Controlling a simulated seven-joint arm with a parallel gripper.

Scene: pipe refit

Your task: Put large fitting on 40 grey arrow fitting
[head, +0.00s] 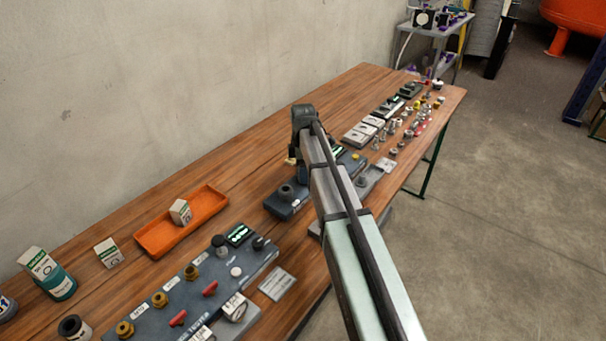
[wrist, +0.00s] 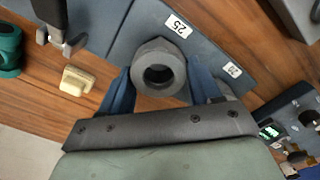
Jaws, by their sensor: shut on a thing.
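In the wrist view my gripper (wrist: 160,84) has its two blue fingers on either side of a grey fitting (wrist: 158,50) with a hexagonal collar and a round dark bore. The fingers are shut on it. Behind it is a blue-grey board (wrist: 107,22) with white labels 25 and 20. I cannot tell whether the fitting touches the board. No label 40 or grey arrow shows clearly. In the head view the blue-grey board (head: 283,211) carries a dark round fitting (head: 287,191). My arm hides the fingers and the held fitting there.
In the wrist view a cream block (wrist: 77,81) and a green object (wrist: 10,48) lie left. In the head view a larger board (head: 150,312) with knobs stands in front. An orange tray (head: 155,239) holds a small box. Metal fittings (head: 410,122) crowd the far end.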

